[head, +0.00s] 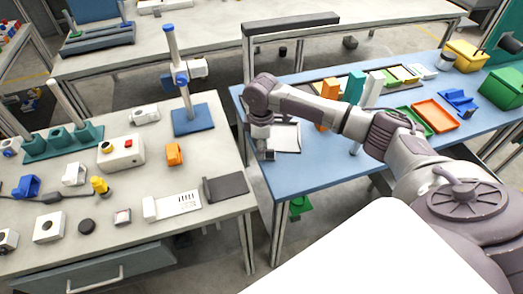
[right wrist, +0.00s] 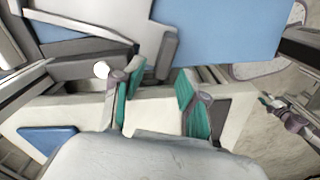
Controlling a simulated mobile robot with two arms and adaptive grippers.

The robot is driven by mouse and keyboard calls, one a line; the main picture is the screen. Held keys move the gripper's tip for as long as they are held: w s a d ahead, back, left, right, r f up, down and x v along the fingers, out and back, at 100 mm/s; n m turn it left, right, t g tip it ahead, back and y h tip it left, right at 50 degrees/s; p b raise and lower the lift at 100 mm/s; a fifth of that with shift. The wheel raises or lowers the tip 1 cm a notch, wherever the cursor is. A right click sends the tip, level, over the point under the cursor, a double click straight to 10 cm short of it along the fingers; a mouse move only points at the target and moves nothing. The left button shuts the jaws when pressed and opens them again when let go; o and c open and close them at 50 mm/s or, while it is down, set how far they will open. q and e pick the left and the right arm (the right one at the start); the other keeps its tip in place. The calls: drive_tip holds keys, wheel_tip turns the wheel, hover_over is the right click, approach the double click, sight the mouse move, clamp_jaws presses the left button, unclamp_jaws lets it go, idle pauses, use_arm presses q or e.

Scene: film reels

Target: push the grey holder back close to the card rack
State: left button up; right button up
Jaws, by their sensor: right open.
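On the near-left end of the blue table (head: 325,165) lies a flat white panel with a dark frame (head: 287,138). A small grey block, which looks like the grey holder (right wrist: 168,53), sits beside that panel at the table edge in the right wrist view. My right gripper (head: 262,148) hangs down at this table edge, close by the panel. In the right wrist view its teal-padded fingers (right wrist: 158,100) are apart with nothing between them; the block lies just beyond them. Upright orange, teal and white pieces (head: 355,86) stand farther back; I cannot tell which thing is the card rack. My left gripper is not in view.
Green (head: 413,121) and orange (head: 436,115) trays lie right of my right arm. The grey-white table (head: 130,215) on the left holds a blue-based stand (head: 193,119) and a dark flat pad (head: 225,187). A gap separates the tables. Blue surface in front of the panel is bare.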

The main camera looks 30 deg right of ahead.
wheel_tip(320, 180, up, 10)
drive_tip(key=shift+r, duration=0.15)
idle(0.3)
drive_tip(key=shift+s+d+r, duration=0.3)
drive_tip(key=shift+d+r, duration=0.1)
drive_tip(key=shift+r, duration=0.1)
drive_tip(key=shift+s+d+r, duration=0.3)
drive_tip(key=shift+d+r, duration=0.1)
drive_tip(key=shift+r, duration=0.1)
wheel_tip(320, 180, down, 14)
drive_tip(key=shift+r+p, duration=0.1)
drive_tip(key=shift+p, duration=0.65)
